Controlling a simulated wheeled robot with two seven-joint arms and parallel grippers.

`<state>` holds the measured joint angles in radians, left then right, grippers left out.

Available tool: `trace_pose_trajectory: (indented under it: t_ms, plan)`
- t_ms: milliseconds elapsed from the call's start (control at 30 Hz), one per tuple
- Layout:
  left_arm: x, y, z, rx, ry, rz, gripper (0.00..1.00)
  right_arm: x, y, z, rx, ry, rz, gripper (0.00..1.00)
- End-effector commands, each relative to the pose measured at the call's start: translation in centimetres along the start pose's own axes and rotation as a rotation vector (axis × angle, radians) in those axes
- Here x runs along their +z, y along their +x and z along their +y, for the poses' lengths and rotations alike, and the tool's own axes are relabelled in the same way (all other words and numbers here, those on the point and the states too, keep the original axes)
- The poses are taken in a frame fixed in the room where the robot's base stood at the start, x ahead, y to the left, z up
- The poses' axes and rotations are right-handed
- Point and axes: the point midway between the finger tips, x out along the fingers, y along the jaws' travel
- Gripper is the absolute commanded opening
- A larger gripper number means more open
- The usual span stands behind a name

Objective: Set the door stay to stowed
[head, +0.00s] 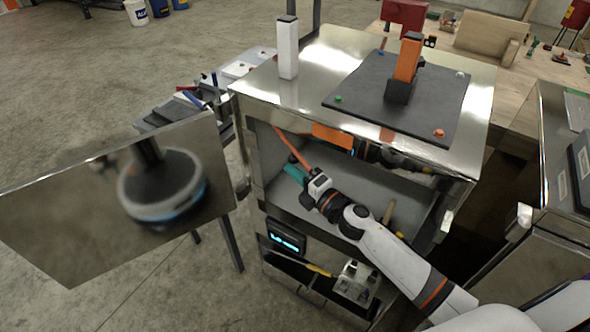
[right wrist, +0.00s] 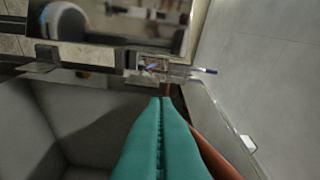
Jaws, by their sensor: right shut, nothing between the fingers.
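The door stay (head: 292,149) looks like a thin orange-red rod. It runs from the upper left of the cabinet opening down to beside my right gripper (head: 291,168). In the right wrist view the rod (right wrist: 215,154) lies just right of the teal fingers (right wrist: 160,103), its far part partly hidden by them. My right gripper is shut and empty inside the opening, beside the rod; I cannot tell whether they touch. The cabinet door (head: 60,205) stands swung open at the left, its shiny face mirroring my base. My left gripper is not in view.
The metal cabinet (head: 320,55) carries a dark mat (head: 355,92) with an orange-topped lever block (head: 408,60) and a white post (head: 288,50). Another metal cabinet (head: 505,255) stands close on the right.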

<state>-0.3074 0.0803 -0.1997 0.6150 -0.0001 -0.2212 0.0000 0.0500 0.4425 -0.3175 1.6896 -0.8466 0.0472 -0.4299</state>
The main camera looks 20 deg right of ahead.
Motion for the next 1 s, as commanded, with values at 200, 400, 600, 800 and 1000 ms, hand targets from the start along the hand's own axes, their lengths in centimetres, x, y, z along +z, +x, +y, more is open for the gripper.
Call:
trace_pose_trajectory:
  t_ms: [200, 400, 600, 800, 1000]
  plan:
    - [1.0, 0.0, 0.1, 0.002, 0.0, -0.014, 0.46, -0.1, 0.0, 0.0, 0.0, 0.0, 0.0, 0.0]
    - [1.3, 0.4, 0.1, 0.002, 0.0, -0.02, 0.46, -0.7, -0.1, 0.3, -0.004, -0.003, -0.025, 0.0]
    - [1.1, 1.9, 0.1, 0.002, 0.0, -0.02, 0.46, -3.7, -0.8, 0.9, -0.017, -0.003, -0.129, 0.0]
    - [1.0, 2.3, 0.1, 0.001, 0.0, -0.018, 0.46, -5.8, -1.0, 0.9, -0.019, 0.003, -0.134, 0.0]
    - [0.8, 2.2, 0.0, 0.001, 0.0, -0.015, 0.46, -5.8, -1.0, 0.8, -0.02, 0.005, -0.133, 0.0]
